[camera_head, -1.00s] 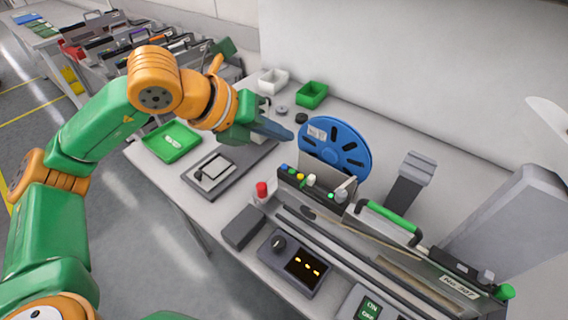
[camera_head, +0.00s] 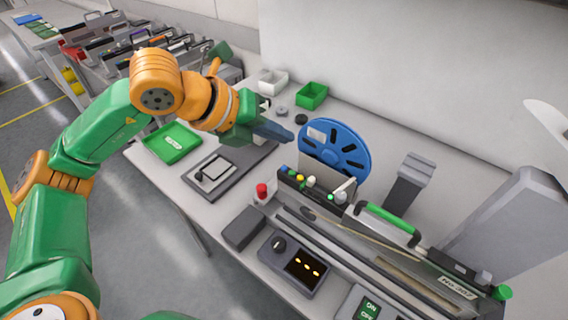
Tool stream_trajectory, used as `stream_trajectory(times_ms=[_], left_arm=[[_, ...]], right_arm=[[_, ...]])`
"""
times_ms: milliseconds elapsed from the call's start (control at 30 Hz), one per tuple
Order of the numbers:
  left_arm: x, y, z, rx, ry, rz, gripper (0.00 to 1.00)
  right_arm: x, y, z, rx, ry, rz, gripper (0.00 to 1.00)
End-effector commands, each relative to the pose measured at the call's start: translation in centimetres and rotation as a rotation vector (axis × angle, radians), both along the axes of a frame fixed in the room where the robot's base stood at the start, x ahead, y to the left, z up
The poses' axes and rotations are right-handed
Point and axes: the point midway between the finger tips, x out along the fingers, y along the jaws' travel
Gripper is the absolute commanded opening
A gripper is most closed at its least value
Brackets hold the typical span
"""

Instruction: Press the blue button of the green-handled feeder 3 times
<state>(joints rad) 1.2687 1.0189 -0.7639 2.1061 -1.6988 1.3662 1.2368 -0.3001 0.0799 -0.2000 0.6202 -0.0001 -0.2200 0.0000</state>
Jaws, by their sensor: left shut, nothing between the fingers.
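The green-handled feeder (camera_head: 345,232) lies on the table, its green handle (camera_head: 385,222) toward the right. A blue reel (camera_head: 335,148) stands upright behind its left end. A row of small buttons sits on top of that left end, with the blue button (camera_head: 284,168) at the left of the row, beside green, yellow and white ones. My left gripper (camera_head: 288,135) is shut and empty. Its tip is in the air above and behind the blue button, beside the reel's left edge, apart from the button. My right gripper is not in view.
A red button (camera_head: 262,190) and a dark control box (camera_head: 295,264) with a knob stand in front of the feeder. A grey scale-like device (camera_head: 215,172), a green tray (camera_head: 172,142), and white (camera_head: 273,81) and green (camera_head: 312,95) bins are farther left. A grey upright block (camera_head: 510,220) stands at right.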

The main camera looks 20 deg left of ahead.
Motion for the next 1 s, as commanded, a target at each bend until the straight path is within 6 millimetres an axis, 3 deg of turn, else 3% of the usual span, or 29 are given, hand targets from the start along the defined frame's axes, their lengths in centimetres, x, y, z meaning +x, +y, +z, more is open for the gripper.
stream_trajectory(times_ms=[33, 100, 333, 500, 833, 1000], left_arm=[[0.0, -0.1, 1.4, -0.072, 0.063, 0.075, 0.00], [0.1, -0.3, 2.6, -0.222, 0.191, 0.243, 0.00], [0.4, 0.3, 4.1, -0.660, 0.584, 0.777, 0.00], [0.4, 0.6, 3.7, -0.771, 0.687, 0.927, 0.00], [0.4, 0.6, 3.3, -0.774, 0.687, 0.930, 0.00], [0.4, 0.6, 2.1, -0.774, 0.687, 0.929, 0.00]], right_arm=[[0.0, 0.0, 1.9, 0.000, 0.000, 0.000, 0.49], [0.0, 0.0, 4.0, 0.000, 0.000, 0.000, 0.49], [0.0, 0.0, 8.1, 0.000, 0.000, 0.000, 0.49], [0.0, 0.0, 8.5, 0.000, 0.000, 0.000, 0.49], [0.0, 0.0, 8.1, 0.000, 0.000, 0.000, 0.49], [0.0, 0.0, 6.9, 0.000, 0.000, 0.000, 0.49]])
